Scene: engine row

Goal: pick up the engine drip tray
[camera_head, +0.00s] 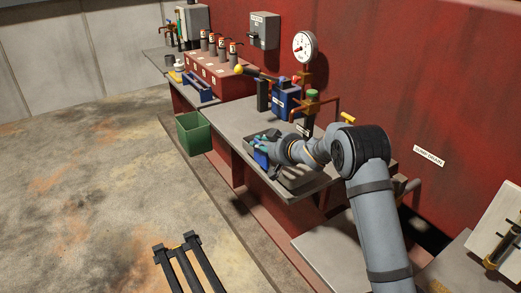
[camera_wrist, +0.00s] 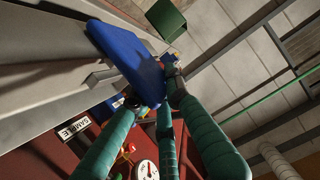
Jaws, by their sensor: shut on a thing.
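My gripper (camera_head: 267,147) is low over the front part of the grey bench, its teal fingers shut on a blue, smooth-faced thing (camera_head: 261,159). In the wrist view the blue thing (camera_wrist: 128,55) is a tilted slab with rounded edges, and the fingertips (camera_wrist: 157,95) close around its near end. I cannot tell for sure whether this is the engine drip tray. A shallow grey tray-like shape (camera_head: 302,179) lies on the bench under my arm, partly hidden by it. Whether the blue thing touches the bench is not clear.
A green bin (camera_head: 194,132) is at the bench's front edge, left of my gripper. Blue equipment (camera_head: 286,101), a valve (camera_head: 313,97) and a gauge (camera_head: 304,46) stand behind. A red block with several cylinders (camera_head: 219,72) is farther left. A black frame (camera_head: 184,262) is on the floor.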

